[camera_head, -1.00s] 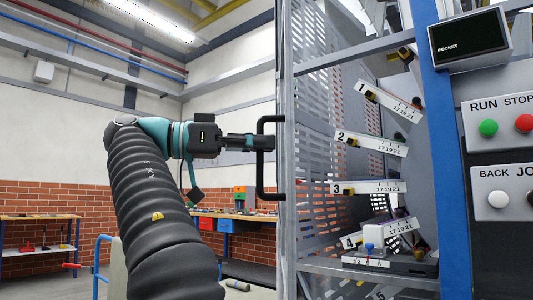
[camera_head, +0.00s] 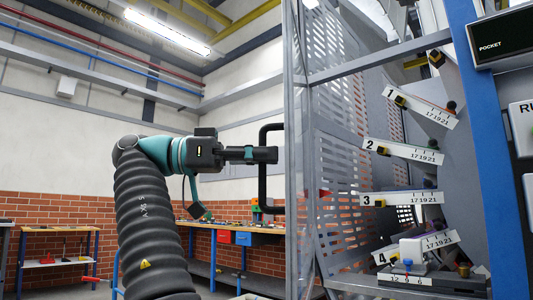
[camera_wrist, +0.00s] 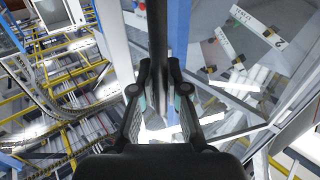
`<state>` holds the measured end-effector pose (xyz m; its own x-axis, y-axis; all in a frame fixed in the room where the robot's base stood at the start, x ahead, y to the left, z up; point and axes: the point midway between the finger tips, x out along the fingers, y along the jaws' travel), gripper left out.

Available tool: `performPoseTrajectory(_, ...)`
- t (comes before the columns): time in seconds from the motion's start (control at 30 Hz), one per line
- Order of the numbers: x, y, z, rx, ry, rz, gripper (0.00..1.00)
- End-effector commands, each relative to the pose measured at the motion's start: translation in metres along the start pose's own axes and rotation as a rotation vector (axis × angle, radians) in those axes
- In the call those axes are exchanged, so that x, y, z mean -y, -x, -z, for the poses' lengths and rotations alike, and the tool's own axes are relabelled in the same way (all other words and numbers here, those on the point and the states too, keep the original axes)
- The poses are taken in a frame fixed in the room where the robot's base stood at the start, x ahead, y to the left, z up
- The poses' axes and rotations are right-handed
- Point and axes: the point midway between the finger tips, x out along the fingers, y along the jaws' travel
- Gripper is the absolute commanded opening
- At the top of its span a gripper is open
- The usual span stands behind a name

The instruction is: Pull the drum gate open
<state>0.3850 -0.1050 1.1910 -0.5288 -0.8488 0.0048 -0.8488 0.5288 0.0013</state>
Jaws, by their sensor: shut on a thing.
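The drum gate (camera_head: 291,110) is a tall grey-framed panel, seen nearly edge-on left of the numbered drum. Its black D-shaped handle (camera_head: 263,186) stands upright on the gate's left side. My gripper (camera_head: 266,154) reaches in level from the left and is shut on the handle's upright bar. In the wrist view the handle (camera_wrist: 157,28) runs as a dark bar between the two fingers of my gripper (camera_wrist: 159,84). The fingers hide part of the bar. How far the gate stands open is hard to tell from this angle.
A blue post (camera_head: 483,130) and a control panel with a POCKET display (camera_head: 505,42) stand right of the numbered scales (camera_head: 402,151). A workbench (camera_head: 255,229) stands behind against the brick wall. Another bench (camera_head: 50,232) is at far left.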

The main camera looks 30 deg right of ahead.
Motion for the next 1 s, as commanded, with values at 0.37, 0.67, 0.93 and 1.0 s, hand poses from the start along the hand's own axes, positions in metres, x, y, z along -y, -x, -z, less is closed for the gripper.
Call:
performPoseTrajectory(0.37, 0.002, 0.004, -0.006, 0.007, 0.009, 0.006, 0.39)
performPoseTrajectory(0.67, 0.000, 0.003, -0.003, 0.004, 0.003, 0.009, 0.17)
performPoseTrajectory(0.93, -0.004, 0.021, 0.014, -0.021, -0.006, 0.187, 0.00)
performPoseTrajectory(1.0, -0.005, 0.028, 0.020, -0.030, -0.011, 0.251, 0.00)
